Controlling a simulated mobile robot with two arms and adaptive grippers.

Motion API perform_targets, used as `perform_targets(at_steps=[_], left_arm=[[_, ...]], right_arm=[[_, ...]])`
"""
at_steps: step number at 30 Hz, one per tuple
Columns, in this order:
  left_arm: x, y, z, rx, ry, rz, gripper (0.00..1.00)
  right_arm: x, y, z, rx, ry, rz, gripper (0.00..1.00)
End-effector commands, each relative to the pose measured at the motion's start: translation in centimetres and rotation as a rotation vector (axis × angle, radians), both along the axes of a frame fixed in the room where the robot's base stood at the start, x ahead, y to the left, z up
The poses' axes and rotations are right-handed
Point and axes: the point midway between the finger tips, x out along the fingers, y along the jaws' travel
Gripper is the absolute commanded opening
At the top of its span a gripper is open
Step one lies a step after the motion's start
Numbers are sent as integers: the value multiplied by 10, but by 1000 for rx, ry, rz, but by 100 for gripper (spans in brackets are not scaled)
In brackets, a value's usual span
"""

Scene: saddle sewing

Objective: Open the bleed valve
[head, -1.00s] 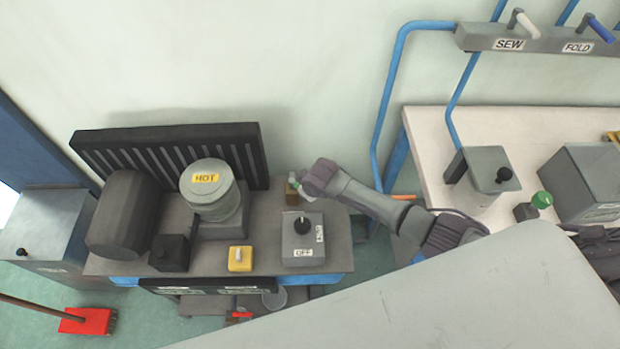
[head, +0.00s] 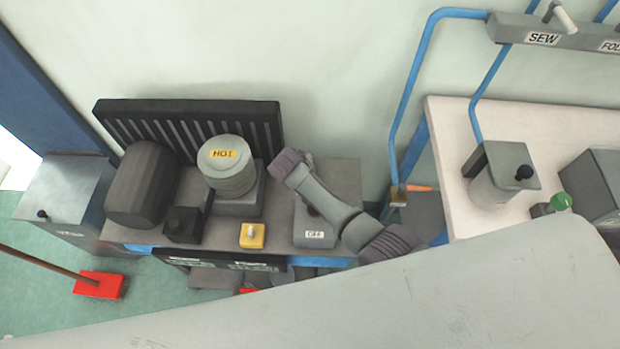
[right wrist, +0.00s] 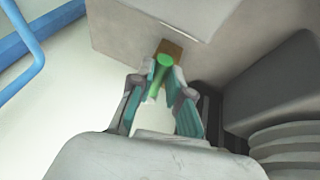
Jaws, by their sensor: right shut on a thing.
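A green handle (right wrist: 159,78) on a small brass-brown body (right wrist: 172,48) shows in the right wrist view, by a grey-beige surface. I take it to be the bleed valve, though no label shows. My right gripper (right wrist: 160,92) is shut on the green handle, one finger on each side. In the head view, the right arm's wrist (head: 290,168) is at the back right of the dark bench, beside the HOT-labelled pot (head: 228,180). The arm hides the valve and the fingertips there. My left gripper is not in view.
The dark bench (head: 345,178) also holds a grey OFF-labelled box (head: 312,236), partly covered by my arm, and a yellow switch box (head: 252,236). A ribbed black panel (head: 190,125) stands behind. A blue pipe (head: 405,100) with an orange-handled valve (head: 417,188) is to the right.

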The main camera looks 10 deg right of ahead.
Motion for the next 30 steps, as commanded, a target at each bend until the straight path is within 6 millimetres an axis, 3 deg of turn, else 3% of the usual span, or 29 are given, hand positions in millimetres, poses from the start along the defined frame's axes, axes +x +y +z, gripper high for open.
perform_targets(at_steps=[20, 21, 25, 30], left_arm=[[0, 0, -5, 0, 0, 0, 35], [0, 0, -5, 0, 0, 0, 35], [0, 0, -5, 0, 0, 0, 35], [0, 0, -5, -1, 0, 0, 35]], right_arm=[[1, 5, 0, 3, 0, -66, 0], [2, 5, 0, 3, -1, -66, 19], [2, 5, 0, 3, -1, -66, 40], [2, 4, 0, 1, -1, -65, 42]])
